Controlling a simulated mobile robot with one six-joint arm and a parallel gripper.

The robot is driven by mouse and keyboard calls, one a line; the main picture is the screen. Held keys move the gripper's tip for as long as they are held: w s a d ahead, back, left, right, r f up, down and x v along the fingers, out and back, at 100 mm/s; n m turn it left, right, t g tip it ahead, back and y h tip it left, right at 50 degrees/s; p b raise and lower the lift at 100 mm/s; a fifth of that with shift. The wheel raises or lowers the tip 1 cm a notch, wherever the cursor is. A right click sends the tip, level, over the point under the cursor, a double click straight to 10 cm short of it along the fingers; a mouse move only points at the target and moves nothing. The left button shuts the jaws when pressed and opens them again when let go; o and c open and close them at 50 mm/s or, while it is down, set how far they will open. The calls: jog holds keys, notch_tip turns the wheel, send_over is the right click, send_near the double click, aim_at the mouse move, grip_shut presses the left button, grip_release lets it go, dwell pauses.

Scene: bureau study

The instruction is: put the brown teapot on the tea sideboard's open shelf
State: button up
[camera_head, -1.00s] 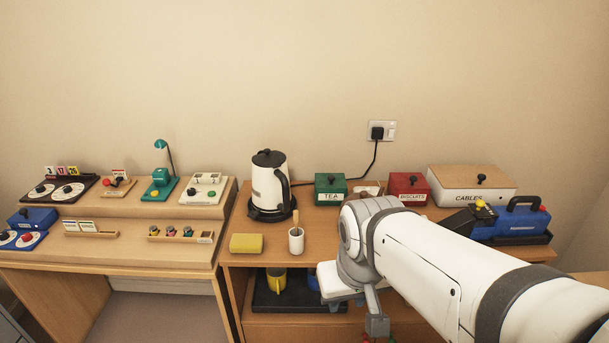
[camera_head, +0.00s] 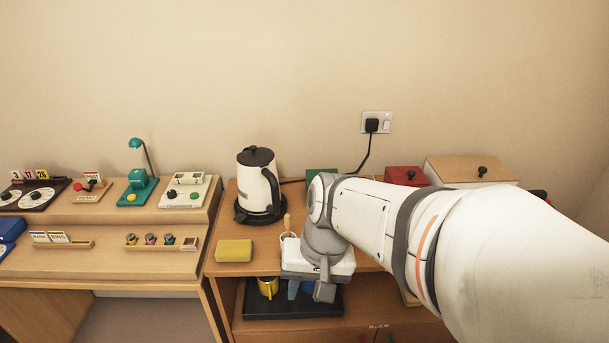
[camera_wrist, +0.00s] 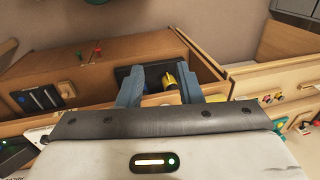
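I cannot make out a brown teapot in either view now. The tea sideboard (camera_head: 264,262) stands in front of me, with its open shelf (camera_head: 250,326) below the top. A black tray (camera_head: 262,306) lies on that shelf and a yellow mug (camera_head: 268,287) stands on it. My gripper (camera_head: 300,289) is in front of the shelf opening, just right of the mug in the head view. In the wrist view my gripper (camera_wrist: 160,74) has its fingers apart with nothing visibly held. The yellow mug (camera_wrist: 170,80) shows beyond them. My arm hides the shelf's right side.
A desk (camera_head: 110,264) with small devices stands left. The wall is close behind.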

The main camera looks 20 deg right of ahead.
jog(key=w+d+f+m+t+y+b, duration=0.1)
jog(key=w+f+m+t+y+b, duration=0.1)
jog(key=w+f+m+y+b, duration=0.65)
jog(key=w+d+f+m+t, duration=0.1)
jog(key=w+d+m+t, duration=0.2)
jog(key=d+m, duration=0.3)
jog(key=w+d+f+m+t+h+b, duration=0.1)
jog(key=w+d+f+m+t, duration=0.1)
jog(key=d+m+t, duration=0.3)
jog(key=w+d+f+m+t+b, duration=0.1)
jog(key=w+d+f+m+t, duration=0.1)
jog(key=w+d+m+t, duration=0.2)
jog(key=shift+w+d+f+m+t+h, duration=0.15)
jog(key=shift+w+d+m, duration=0.15)
jog(key=shift+d+m, duration=0.65)
jog(key=shift+w+d+m+t+h, duration=0.15)
jog(key=shift+w+d+m, duration=0.1)
jog(key=shift+d+m, duration=0.7)
jog(key=shift+w+d, duration=0.25)
jog(key=shift+d, duration=0.1)
jog(key=x, duration=0.7)
jog(key=shift+w+d+r+b, duration=0.15)
jog(key=shift+w+r+b, duration=0.1)
jog(key=shift+b, duration=0.05)
grip_shut()
